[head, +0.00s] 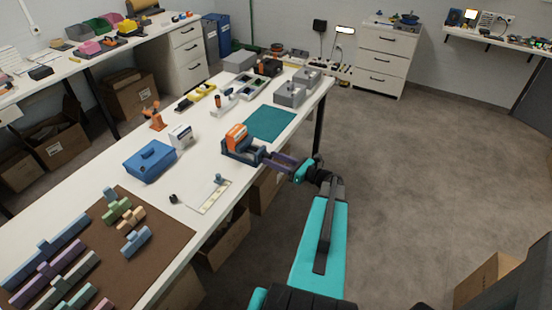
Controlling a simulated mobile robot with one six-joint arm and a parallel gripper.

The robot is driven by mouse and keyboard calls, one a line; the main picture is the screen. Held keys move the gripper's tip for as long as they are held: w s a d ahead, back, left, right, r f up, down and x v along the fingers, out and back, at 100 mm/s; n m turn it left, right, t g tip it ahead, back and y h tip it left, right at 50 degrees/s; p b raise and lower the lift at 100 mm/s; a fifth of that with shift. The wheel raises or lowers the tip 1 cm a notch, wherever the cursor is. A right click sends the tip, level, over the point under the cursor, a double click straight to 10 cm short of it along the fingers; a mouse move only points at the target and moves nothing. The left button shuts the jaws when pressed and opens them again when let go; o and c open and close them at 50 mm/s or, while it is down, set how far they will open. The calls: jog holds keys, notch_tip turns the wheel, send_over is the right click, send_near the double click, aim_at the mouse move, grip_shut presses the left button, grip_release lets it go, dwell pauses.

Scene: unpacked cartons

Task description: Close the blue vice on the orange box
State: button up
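The blue vice (231,150) stands on the white table near its right edge. The orange box (237,133) sits upright in it, between its jaws as far as this view shows. My teal arm reaches in from the lower right. My gripper (270,158), with dark purple fingers, is at the vice's right end, close to or touching it. The fingertips are small and partly merge with the vice's end, so I cannot tell whether they grip anything. The gap between the jaws and the box is too small to make out.
A teal mat (270,123) lies behind the vice. A white box (181,136) and a blue case (150,161) stand to its left. A flat ruler-like piece (214,197) lies in front. Open cartons (230,239) sit under the table.

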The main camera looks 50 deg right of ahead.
jog(key=shift+a, duration=0.1)
jog(key=shift+s+f, duration=0.1)
jog(key=shift+s, duration=0.1)
jog(key=b+v, duration=0.3)
jog(key=v, duration=1)
jog(key=shift+s+d, duration=0.25)
dwell(0.4)
